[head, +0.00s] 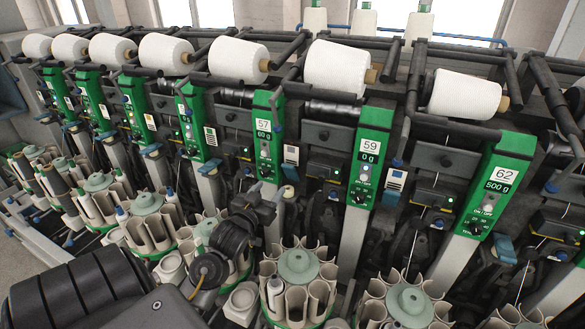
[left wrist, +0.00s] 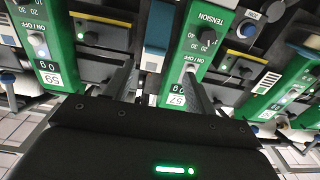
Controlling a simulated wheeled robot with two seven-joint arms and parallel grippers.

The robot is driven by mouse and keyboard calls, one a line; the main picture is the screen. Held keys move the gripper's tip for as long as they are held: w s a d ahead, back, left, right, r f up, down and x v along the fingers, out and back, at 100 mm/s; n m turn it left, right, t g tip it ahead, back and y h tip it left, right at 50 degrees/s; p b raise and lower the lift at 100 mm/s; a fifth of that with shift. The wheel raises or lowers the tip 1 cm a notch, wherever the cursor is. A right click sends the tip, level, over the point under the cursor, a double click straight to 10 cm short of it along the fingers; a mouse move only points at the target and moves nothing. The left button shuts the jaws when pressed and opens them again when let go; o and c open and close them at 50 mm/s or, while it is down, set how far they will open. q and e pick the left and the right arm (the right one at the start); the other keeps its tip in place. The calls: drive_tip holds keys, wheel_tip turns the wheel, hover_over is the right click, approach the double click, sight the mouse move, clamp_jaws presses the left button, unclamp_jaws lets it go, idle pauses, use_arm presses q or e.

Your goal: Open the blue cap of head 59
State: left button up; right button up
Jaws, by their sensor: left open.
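Head 59 has a green panel (head: 369,150) marked "59" and "0 g", right of centre in the head view. The panel also shows upside down at the left of the left wrist view (left wrist: 45,45). A small blue part (head: 397,162) sits just right of this panel, above a blue-and-white block (head: 396,181); I cannot tell for sure which is the cap. My left gripper (head: 266,197) is open in front of head 57, left of head 59. Its two fingers (left wrist: 161,78) are apart with nothing seen between them. My right gripper is not in view.
Head 57 (head: 264,130) is behind my left gripper and head 62 (head: 497,180) stands to the right. White yarn cones (head: 336,68) line the top. Round bobbin magazines (head: 298,268) stand low in front. Another blue-and-white block (head: 291,154) sits between heads 57 and 59.

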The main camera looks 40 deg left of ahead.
sight(288, 169)
use_arm(q)
drive_tip(key=p+x, duration=0.1)
drive_tip(key=x, duration=0.2)
drive_tip(key=p+x, duration=0.1)
drive_tip(key=x, duration=0.3)
drive_tip(key=p+x, duration=0.1)
drive_tip(key=x, duration=0.2)
drive_tip(key=shift+w+d, duration=0.25)
drive_tip(key=shift+d, duration=0.05)
drive_tip(key=shift+w+a, duration=0.1)
drive_tip(key=shift+w, duration=0.25)
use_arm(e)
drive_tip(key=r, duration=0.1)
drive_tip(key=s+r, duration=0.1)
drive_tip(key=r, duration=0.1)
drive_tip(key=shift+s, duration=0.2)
